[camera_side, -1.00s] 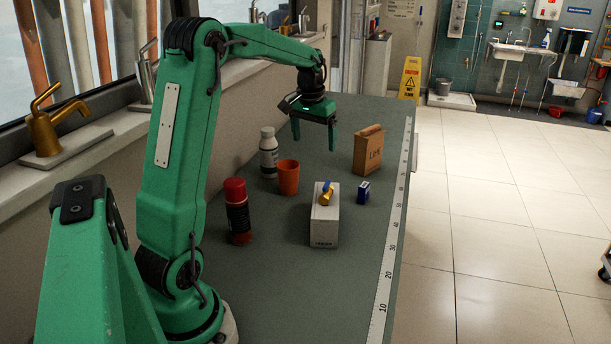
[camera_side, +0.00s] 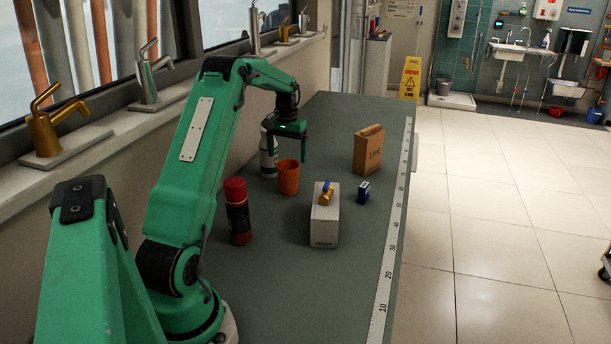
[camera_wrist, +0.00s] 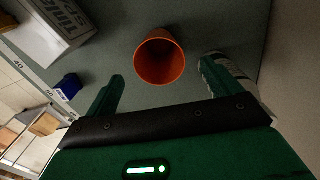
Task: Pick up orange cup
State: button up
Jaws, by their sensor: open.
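The orange cup (camera_side: 288,178) stands upright on the grey-green bench in the side view. In the wrist view the cup (camera_wrist: 160,58) shows its open mouth, ahead of my fingers and between their lines. My gripper (camera_side: 287,152) is open, with its fingers pointing down, above and close to the cup. In the wrist view my gripper's two fingers (camera_wrist: 162,85) are spread wide with nothing between them. I cannot tell the exact height of the fingertips over the cup.
A white bottle (camera_side: 268,158) stands just behind the cup, partly hidden by my gripper. A red-capped can (camera_side: 238,212) stands to the left. A white box (camera_side: 325,222) with a brass valve (camera_side: 326,194), a small blue box (camera_side: 363,192) and a brown carton (camera_side: 368,152) stand to the right.

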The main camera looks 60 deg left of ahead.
aim_at(288, 171)
jog(key=shift+f, duration=1.05)
jog(key=shift+f, duration=0.1)
jog(key=shift+f, duration=2.5)
jog(key=shift+c, duration=0.4)
jog(key=c, duration=1)
